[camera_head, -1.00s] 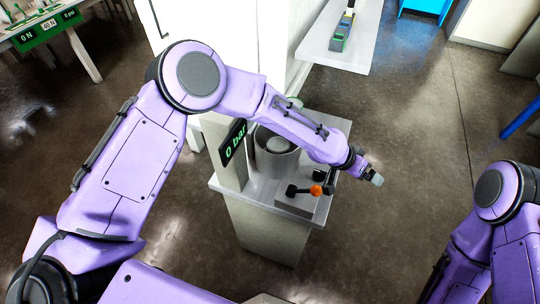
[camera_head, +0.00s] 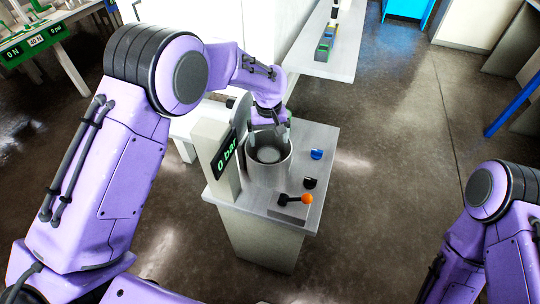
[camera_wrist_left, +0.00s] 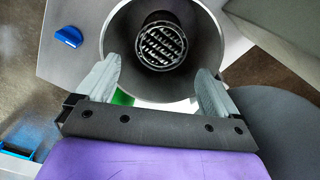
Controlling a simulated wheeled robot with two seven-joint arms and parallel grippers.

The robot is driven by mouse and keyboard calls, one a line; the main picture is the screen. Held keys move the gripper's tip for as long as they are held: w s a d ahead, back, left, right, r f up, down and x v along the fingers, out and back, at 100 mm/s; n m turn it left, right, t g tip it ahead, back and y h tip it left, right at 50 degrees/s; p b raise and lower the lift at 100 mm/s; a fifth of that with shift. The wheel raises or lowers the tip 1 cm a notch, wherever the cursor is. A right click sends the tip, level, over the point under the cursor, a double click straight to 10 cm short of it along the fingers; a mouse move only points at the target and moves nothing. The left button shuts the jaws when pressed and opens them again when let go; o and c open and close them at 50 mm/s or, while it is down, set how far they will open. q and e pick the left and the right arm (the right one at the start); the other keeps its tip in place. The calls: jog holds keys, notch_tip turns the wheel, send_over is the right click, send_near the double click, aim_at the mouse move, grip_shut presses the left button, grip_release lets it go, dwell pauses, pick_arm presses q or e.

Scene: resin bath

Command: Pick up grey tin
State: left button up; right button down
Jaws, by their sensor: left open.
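An open grey cylindrical vessel (camera_head: 268,180) stands on a small grey bench. Inside it sits a round grey item (camera_head: 268,154); the left wrist view shows it as a round metal piece with a dark slotted pattern (camera_wrist_left: 162,46), deep within the vessel wall (camera_wrist_left: 207,45). I cannot tell for sure whether this is the grey tin. My left gripper (camera_head: 268,129) is open above the vessel's far rim, pointing down. In the left wrist view its two pale fingers (camera_wrist_left: 157,70) are spread at the near rim, with nothing between them. My right gripper is out of view.
A display post reading "0 bar" (camera_head: 225,155) stands left of the vessel. A blue knob (camera_head: 317,154), a black knob (camera_head: 310,183) and an orange-tipped lever (camera_head: 307,199) are on its right. A light table (camera_head: 330,65) stands behind. Floor to the right is clear.

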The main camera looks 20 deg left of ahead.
pick_arm(q)
notch_tip(320, 180, down, 12)
jog(key=shift+s+f+p, duration=0.1)
jog(key=shift+p, duration=0.55)
jog(key=c, duration=0.8)
